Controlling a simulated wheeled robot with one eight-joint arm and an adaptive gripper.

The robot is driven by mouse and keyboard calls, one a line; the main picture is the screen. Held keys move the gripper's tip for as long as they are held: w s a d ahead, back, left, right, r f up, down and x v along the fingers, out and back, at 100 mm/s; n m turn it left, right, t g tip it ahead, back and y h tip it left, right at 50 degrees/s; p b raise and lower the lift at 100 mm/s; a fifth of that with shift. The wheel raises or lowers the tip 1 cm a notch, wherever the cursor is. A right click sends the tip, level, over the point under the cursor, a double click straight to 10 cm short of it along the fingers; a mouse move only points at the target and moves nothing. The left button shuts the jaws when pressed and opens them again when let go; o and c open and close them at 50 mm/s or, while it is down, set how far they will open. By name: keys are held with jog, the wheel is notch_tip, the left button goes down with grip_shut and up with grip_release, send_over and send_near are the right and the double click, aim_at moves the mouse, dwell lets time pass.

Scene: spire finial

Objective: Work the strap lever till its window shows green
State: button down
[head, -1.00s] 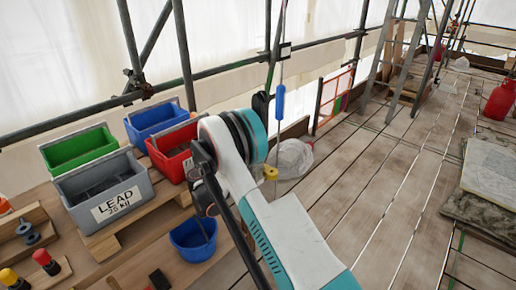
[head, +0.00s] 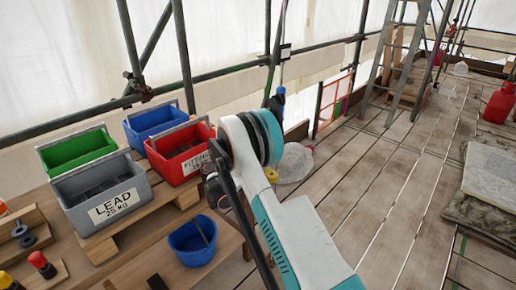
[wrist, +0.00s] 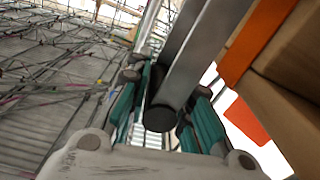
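In the wrist view a grey metal bar with a dark rounded end, seemingly the strap lever (wrist: 186,68), comes down from the top between the fingers of my gripper (wrist: 160,125). The teal-padded fingers stand apart on either side of it, and my gripper looks open; I cannot tell whether a finger touches the bar. An orange strap (wrist: 257,40) runs beside it over a tan block (wrist: 295,70). I make out no indicator window and no green on the lever. In the head view my arm hides the gripper and the lever.
Left of my arm, a grey LEAD bin (head: 105,205), a red bin (head: 190,165), a blue bin (head: 155,122) and a green bin (head: 78,150) stand together. A blue bucket (head: 192,240) is nearer. Scaffold poles run behind. The plank deck (head: 385,200) at right is mostly clear.

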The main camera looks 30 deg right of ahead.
jog(key=shift+s, duration=0.1)
jog(key=s+m, duration=0.1)
jog(key=s+d+m+b, duration=0.1)
jog(key=s+f, duration=0.1)
jog(key=shift+s+d+m+b, duration=0.15)
jog(key=shift+s+m+b, duration=0.15)
jog(key=shift+s+m, duration=0.1)
jog(key=c, duration=1.4)
grip_release()
jog(key=shift+w, duration=0.15)
jog(key=v, duration=1.2)
